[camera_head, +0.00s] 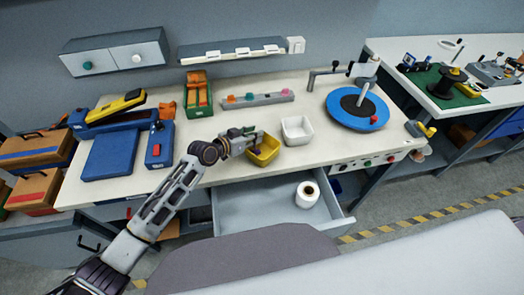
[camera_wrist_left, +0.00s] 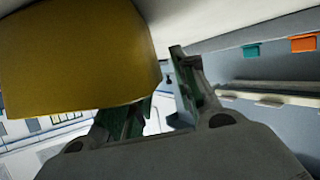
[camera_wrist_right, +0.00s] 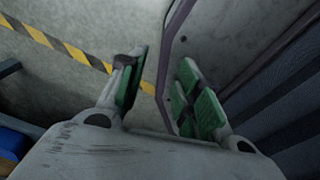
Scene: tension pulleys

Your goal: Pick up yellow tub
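The yellow tub (camera_head: 266,155) sits near the front edge of the white bench, just left of a white tub (camera_head: 297,130). My left gripper (camera_head: 243,140) is at the tub's left rear side. In the left wrist view the yellow tub (camera_wrist_left: 75,55) fills the upper left and hides the tip of one finger. The left gripper's (camera_wrist_left: 155,100) fingers stand apart with a gap showing between them; I cannot tell whether either touches the tub. My right gripper (camera_wrist_right: 163,90) is open and empty, out of the head view, above the floor.
An open drawer (camera_head: 250,209) with a white roll (camera_head: 307,194) juts out below the tub. A blue turntable (camera_head: 357,108) stands at right. A grey rack (camera_head: 257,98) lies behind the tubs. Blue equipment (camera_head: 112,154) fills the bench's left side.

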